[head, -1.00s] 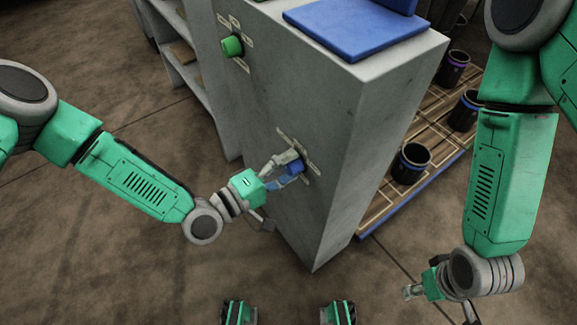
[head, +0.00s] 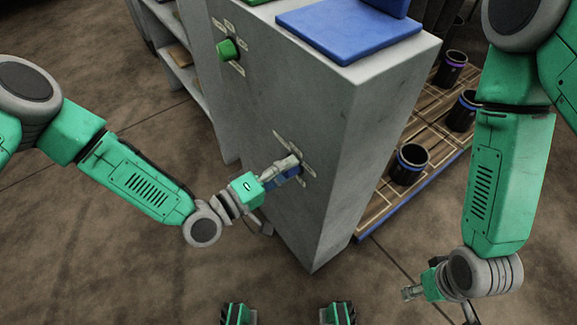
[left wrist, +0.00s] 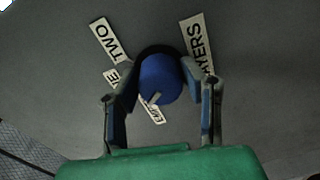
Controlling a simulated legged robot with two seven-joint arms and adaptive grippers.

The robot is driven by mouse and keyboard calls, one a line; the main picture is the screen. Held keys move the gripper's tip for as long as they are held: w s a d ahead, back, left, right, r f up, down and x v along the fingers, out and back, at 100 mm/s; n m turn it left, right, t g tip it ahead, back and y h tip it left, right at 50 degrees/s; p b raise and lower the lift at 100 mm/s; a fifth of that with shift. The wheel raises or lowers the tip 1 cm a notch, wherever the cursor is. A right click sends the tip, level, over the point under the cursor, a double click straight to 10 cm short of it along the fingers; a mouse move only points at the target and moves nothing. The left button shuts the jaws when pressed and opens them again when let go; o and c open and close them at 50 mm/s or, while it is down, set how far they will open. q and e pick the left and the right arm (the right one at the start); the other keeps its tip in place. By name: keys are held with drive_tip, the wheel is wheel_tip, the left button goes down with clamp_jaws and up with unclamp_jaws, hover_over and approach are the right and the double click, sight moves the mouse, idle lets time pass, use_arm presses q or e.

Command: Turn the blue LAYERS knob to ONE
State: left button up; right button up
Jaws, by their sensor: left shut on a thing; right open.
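The blue LAYERS knob (left wrist: 161,76) sits on the grey cabinet face, between the fingers of my left gripper (left wrist: 163,84) in the left wrist view. One finger presses on each side, so the gripper is shut on the knob. A pale mark on the knob points down toward a partly covered label (left wrist: 152,112). A TWO label (left wrist: 105,40), a half-hidden label ending in E (left wrist: 113,76) and the LAYERS label (left wrist: 197,46) surround it. In the head view, my left gripper (head: 282,172) mostly hides the knob. My right gripper (head: 408,294) hangs open and empty at lower right.
The grey cabinet (head: 345,160) has a green knob (head: 229,50) higher up and a blue panel (head: 345,28) on top. Dark cups with coloured bands (head: 408,165) stand on a wooden pallet (head: 385,212) at right. Shelves (head: 180,55) stand behind left.

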use_arm(q)
drive_tip(key=m, duration=0.2)
drive_tip(key=m+p, duration=0.1)
drive_tip(key=m, duration=0.3)
drive_tip(key=shift+a+f+m, duration=0.2)
drive_tip(key=shift+a+m, duration=0.05)
drive_tip(key=shift+m, duration=0.15)
idle(0.4)
drive_tip(key=o, duration=1.1)
drive_tip(key=shift+o, duration=0.2)
drive_tip(key=shift+a, duration=0.1)
